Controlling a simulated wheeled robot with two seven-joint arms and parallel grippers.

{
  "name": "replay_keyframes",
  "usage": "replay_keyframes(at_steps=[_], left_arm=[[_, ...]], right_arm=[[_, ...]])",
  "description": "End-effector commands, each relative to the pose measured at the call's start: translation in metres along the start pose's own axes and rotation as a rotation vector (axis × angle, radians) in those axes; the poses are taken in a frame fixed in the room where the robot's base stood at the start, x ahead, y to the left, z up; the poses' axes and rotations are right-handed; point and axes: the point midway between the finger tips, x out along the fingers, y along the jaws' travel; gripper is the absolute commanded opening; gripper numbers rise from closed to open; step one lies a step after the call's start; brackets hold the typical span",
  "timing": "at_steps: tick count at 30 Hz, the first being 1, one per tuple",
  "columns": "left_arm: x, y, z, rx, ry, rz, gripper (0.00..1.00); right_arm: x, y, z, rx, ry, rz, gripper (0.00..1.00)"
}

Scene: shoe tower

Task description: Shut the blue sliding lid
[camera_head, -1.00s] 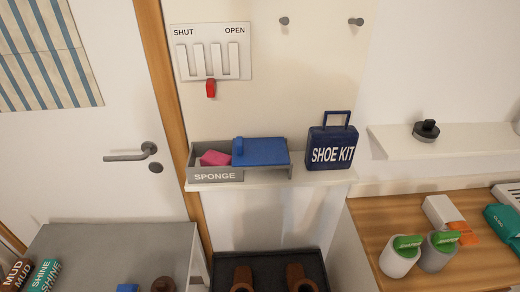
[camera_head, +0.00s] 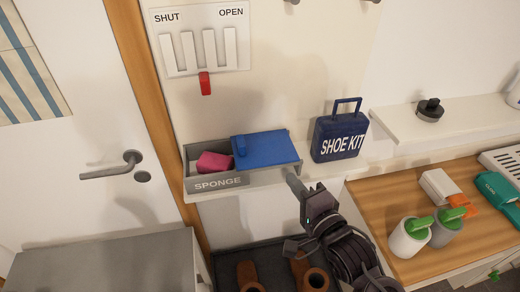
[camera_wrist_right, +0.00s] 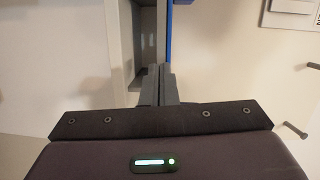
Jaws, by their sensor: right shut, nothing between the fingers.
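The blue sliding lid (camera_head: 268,150) with a small raised handle at its left end covers the right part of a grey box (camera_head: 218,184) labelled SPONGE. The left part is open and a pink sponge (camera_head: 214,162) shows inside. My right gripper (camera_head: 292,178) is shut and empty, its fingertips near the front right end of the box and lid. In the right wrist view, my fingers (camera_wrist_right: 158,82) point towards the grey box end and the blue lid edge (camera_wrist_right: 169,30); I cannot tell whether they touch. My left gripper is not in view.
A dark blue SHOE KIT case (camera_head: 340,137) stands right of the box on the same shelf. A red-tipped switch panel (camera_head: 202,45) is on the wall above. Brown shoes (camera_head: 308,275) sit in a dark tray below. A wooden counter (camera_head: 398,195) with cups is at right.

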Motion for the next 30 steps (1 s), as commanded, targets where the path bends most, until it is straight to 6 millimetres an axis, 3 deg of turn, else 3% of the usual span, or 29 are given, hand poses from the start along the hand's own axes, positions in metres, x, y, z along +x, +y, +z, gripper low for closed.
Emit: replay_keyframes(at_steps=[3,8,22,30], left_arm=[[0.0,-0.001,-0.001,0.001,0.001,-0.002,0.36],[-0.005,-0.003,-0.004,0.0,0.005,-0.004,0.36],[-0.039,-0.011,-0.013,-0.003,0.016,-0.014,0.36],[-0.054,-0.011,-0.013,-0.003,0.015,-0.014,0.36]], right_arm=[[-0.003,-0.024,0.004,0.064,-0.015,-0.059,0.0],[0.005,-0.032,0.004,0.082,-0.017,-0.073,0.0],[0.098,-0.04,0.005,0.079,-0.016,-0.071,0.0],[0.103,-0.04,0.039,0.081,-0.017,-0.068,0.0]])
